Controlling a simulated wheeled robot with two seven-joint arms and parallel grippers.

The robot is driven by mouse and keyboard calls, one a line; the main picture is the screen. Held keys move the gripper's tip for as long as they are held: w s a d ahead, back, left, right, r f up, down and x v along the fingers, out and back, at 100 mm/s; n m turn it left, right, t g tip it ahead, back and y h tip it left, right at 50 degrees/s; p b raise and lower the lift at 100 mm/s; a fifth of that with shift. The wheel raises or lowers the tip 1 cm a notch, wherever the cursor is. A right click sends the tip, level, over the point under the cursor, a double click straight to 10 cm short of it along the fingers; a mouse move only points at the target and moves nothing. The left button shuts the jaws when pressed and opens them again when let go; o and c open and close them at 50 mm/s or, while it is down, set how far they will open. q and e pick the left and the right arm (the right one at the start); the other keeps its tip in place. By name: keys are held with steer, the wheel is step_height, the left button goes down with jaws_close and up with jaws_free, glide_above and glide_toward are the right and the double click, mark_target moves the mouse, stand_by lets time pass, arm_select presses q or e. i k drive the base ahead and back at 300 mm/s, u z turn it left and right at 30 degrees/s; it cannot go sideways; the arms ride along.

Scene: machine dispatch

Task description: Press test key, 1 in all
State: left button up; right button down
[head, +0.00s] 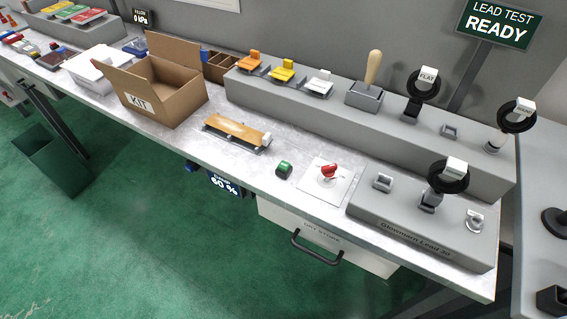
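A green key (284,170) in a dark housing sits near the bench's front edge. I cannot read a label on it. A red knob (328,171) stands on a white plate (341,185) just right of it. A dark green sign (496,24) at the upper right reads "LEAD TEST READY". A grey lead jig (425,232) at the right front carries a lead's black coil (447,188) with a white tag, and small metal fittings. Neither of my grippers shows in the head view.
An open cardboard box (170,106) marked KIT stands left on the bench (270,190). A wooden-topped tray (236,133) lies beside it. A raised grey shelf (300,97) holds coloured clips and tagged coils. A drawer handle (312,250) juts out below.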

mark_target(284, 165)
steer(key=u, duration=2.3)
steer(key=i, duration=1.45)
steer(key=z, duration=3)
